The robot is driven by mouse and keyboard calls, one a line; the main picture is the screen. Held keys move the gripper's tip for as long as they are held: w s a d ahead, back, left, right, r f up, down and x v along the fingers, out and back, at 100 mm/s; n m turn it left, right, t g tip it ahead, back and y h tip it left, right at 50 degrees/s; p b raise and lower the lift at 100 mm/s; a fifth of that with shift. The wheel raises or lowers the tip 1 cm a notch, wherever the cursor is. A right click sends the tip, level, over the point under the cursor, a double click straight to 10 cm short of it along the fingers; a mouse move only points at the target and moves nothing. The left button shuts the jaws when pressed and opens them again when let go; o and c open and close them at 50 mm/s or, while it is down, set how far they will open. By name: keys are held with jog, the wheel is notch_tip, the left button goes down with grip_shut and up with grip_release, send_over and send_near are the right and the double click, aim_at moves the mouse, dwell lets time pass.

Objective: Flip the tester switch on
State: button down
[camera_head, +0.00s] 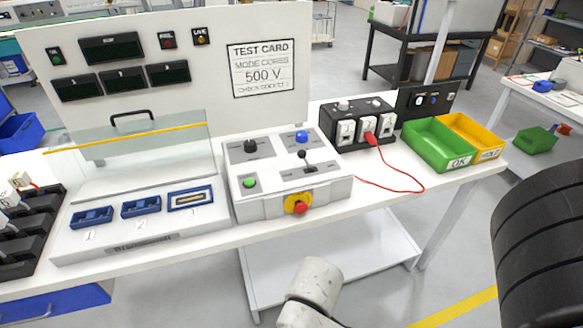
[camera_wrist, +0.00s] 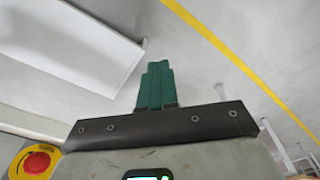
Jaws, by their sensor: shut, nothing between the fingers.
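The tester's control box (camera_head: 290,190) stands on the white bench in the head view. On its top, a black-tipped lever switch (camera_head: 302,155) rises from a grey plate and leans slightly toward picture left. A black knob, a blue button (camera_head: 301,137) and a green button (camera_head: 249,182) sit around it. A red stop button on yellow (camera_head: 298,204) is on its front; it also shows at lower left in the wrist view (camera_wrist: 37,162). My gripper (camera_wrist: 157,68) shows green fingers closed together and empty, over the floor. It touches nothing visible; the lever is outside the wrist view.
A clear guard with a yellow edge (camera_head: 130,137) stands left of the box over blue sockets. A black socket unit (camera_head: 350,122) with a red cable (camera_head: 410,190) is to the right, then green (camera_head: 438,146) and yellow bins. A lower shelf (camera_head: 330,255) sits under the bench.

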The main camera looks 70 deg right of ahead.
aim_at(301, 158)
jog(key=w+d+m+t+h+b, duration=0.2)
jog(key=w+d+m+h+b, duration=0.6)
jog(key=d, duration=0.4)
jog(key=w+d+r+m+h+b, duration=0.2)
jog(key=r+m+h+b, duration=0.1)
jog(key=r, duration=0.4)
jog(key=w+d+r+m+g+h+b, duration=0.1)
jog(key=w+d+r+m+h+b, duration=0.1)
jog(key=r+h+b, duration=0.4)
jog(key=shift+w+d+r+m+h, duration=0.3)
jog(key=shift+d+r+m+h, duration=0.5)
jog(key=shift+m, duration=0.3)
jog(key=d+p, duration=0.1)
jog(key=d, duration=0.3)
jog(key=d+p, duration=0.1)
jog(key=d, duration=0.4)
jog(key=w+d+r+p, duration=0.1)
jog(key=d, duration=0.4)
jog(key=shift+w, duration=0.1)
